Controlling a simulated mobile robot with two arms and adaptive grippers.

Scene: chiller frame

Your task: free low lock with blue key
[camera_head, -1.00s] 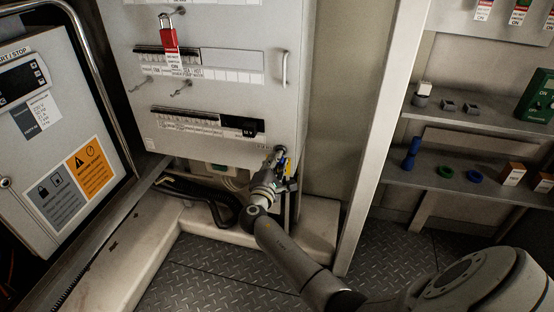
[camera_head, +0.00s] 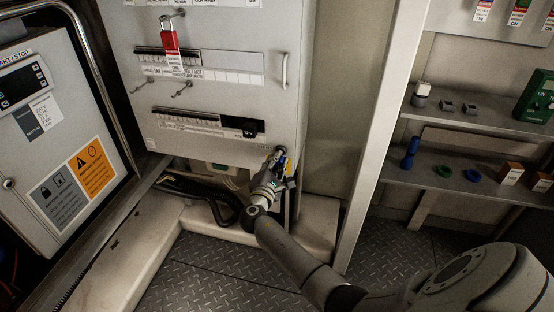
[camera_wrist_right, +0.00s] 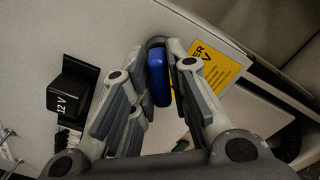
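My right gripper (camera_head: 281,156) is at the lower right corner of the grey cabinet. In the right wrist view its fingers (camera_wrist_right: 160,67) stand on either side of a blue block-shaped body (camera_wrist_right: 158,78), under a dark loop. This looks like the low lock, but I cannot tell lock from key for certain. Small blue patches (camera_head: 282,162) show at the fingertips in the head view. I cannot tell whether the fingers press on the blue body. No separate blue key can be made out. My left gripper is not in view.
A red padlock (camera_head: 169,39) hangs higher on the cabinet (camera_head: 215,108). A black 12 V block (camera_wrist_right: 73,88) sticks out beside the fingers, and a yellow label (camera_wrist_right: 212,67) lies on the other side. Shelves (camera_head: 462,178) with small objects stand at right. A white ledge (camera_head: 207,233) runs below.

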